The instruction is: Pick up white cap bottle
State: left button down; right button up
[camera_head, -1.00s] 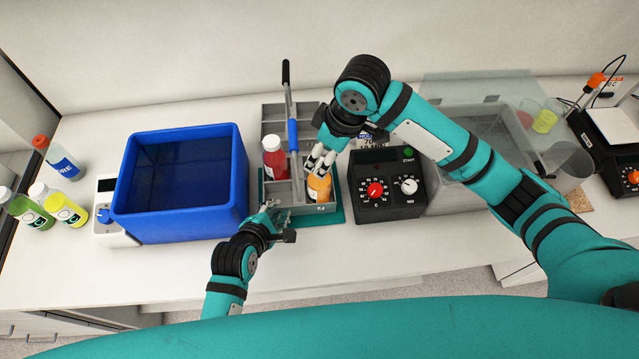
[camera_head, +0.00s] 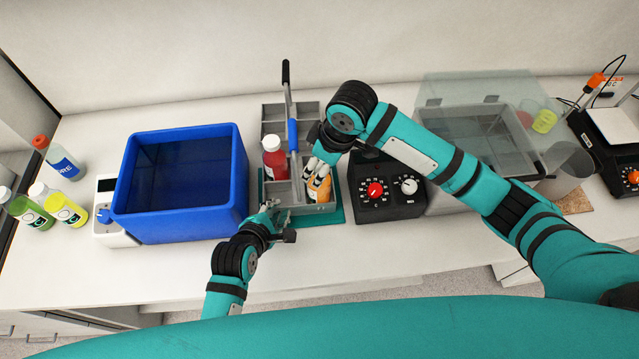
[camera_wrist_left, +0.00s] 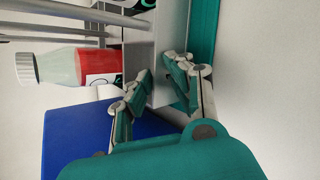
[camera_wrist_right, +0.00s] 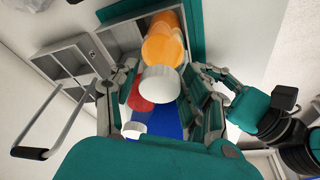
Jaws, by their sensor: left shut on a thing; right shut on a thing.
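The orange bottle (camera_head: 320,190) stands in the front right compartment of the grey carrier (camera_head: 325,208). Its white cap (camera_wrist_right: 160,84) shows in the right wrist view. My right gripper (camera_head: 317,170) comes down over this bottle and is shut on it, with fingers on both sides; the fingers hide part of it in the head view. A red bottle (camera_head: 274,160) with a white cap stands in the carrier's left side. My left gripper (camera_head: 275,213) is shut on the carrier's front wall; its fingers straddle that wall in the left wrist view (camera_wrist_left: 160,82).
A large blue bin (camera_head: 180,235) is left of the carrier. A black dial box (camera_head: 385,205) stands close on the right. Several bottles (camera_head: 62,165) stand at the far left. The front bench strip is clear.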

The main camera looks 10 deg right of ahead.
pick_arm(q)
jog(key=shift+s+f, duration=0.1)
jog(key=shift+f, duration=0.15)
pick_arm(e)
grip_shut()
notch_tip(320, 180, up, 28)
jog(key=shift+r, duration=0.15)
dwell(0.5)
pick_arm(q)
jog(key=c, duration=1.5)
grip_release()
jog(key=o, duration=0.4)
jog(key=shift+r, duration=0.1)
pick_arm(e)
jog(key=shift+w+r, duration=0.15)
jog(key=shift+r, duration=1.15)
